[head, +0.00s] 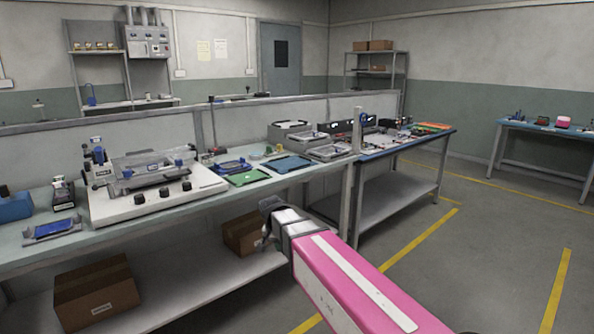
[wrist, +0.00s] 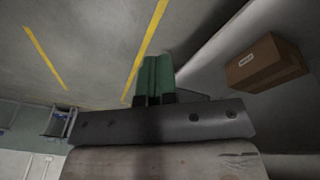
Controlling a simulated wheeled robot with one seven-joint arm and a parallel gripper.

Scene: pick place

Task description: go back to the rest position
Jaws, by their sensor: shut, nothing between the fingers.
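My gripper (head: 268,222) is at the end of my pink and white arm in the head view, in front of the workbench and below the level of its top. It is apart from the bench and holds nothing. In the wrist view, the two green fingers of my gripper (wrist: 154,78) are pressed together, with bare floor behind them. The fingertips are small and partly hidden by the gripper body in the head view.
The long workbench (head: 185,215) carries a white device (head: 155,195), a green mat (head: 249,179) and trays. Cardboard boxes (head: 95,292) (wrist: 266,63) stand on its lower shelf. A second table (head: 545,128) is at the far right. The floor with yellow lines (head: 430,235) is clear.

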